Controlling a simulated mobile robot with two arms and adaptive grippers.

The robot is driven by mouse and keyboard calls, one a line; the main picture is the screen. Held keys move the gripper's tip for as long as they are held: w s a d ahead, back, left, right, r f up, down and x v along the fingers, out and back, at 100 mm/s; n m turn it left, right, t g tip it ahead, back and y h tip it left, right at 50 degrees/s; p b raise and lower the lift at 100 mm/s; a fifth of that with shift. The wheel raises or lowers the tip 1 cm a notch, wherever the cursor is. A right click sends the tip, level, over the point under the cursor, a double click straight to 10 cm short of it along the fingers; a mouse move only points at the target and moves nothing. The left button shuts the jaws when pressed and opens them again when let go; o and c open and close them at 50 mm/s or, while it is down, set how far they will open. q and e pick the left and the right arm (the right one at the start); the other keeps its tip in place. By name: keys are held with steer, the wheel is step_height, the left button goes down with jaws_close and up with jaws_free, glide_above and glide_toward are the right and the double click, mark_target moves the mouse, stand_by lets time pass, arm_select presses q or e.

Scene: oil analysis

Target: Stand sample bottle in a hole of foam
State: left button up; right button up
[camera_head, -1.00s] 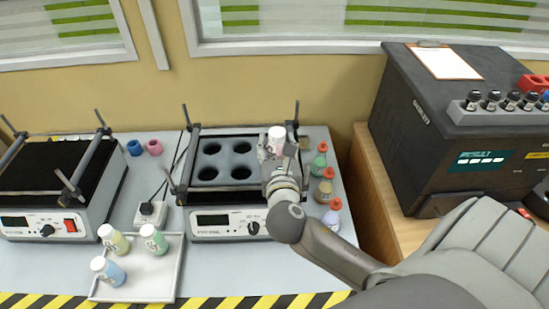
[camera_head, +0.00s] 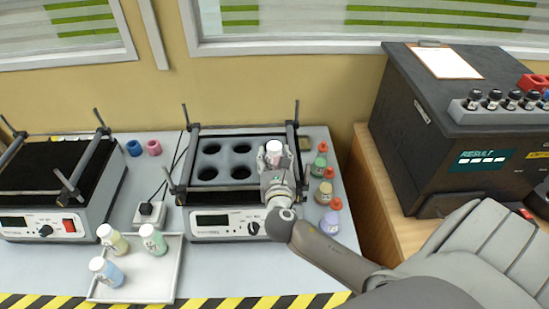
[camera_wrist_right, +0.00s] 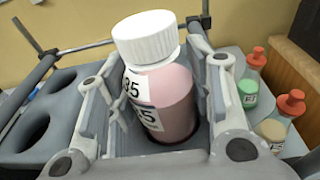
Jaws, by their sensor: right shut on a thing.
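The sample bottle (camera_head: 274,152) has a white cap and pinkish contents. It is upright between the fingers of my right gripper (camera_head: 275,165), which is shut on it. The wrist view shows the bottle (camera_wrist_right: 158,85) with its label marked "35" between the two fingers (camera_wrist_right: 165,110). The grey foam (camera_head: 226,160) sits in the middle device, with several round empty holes showing on its left and middle. The bottle is over the foam's right side; its base is partly hidden, and I cannot tell how deep it sits in a hole. My left gripper is not in view.
Several red-capped bottles (camera_head: 327,192) stand close to the right of the middle device. A white tray (camera_head: 173,280) with three white-capped bottles is at front left. Clamp bars (camera_head: 292,150) flank the foam. A dark analyser (camera_head: 415,125) stands at right.

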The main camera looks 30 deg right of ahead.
steer(key=shift+f, duration=0.15)
steer(key=o, duration=0.9)
steer(key=shift+c, duration=0.2)
steer(key=shift+s, duration=0.1)
steer(key=b+v, duration=0.1)
steer(key=v, duration=1.1)
steer(key=shift+b, duration=0.3)
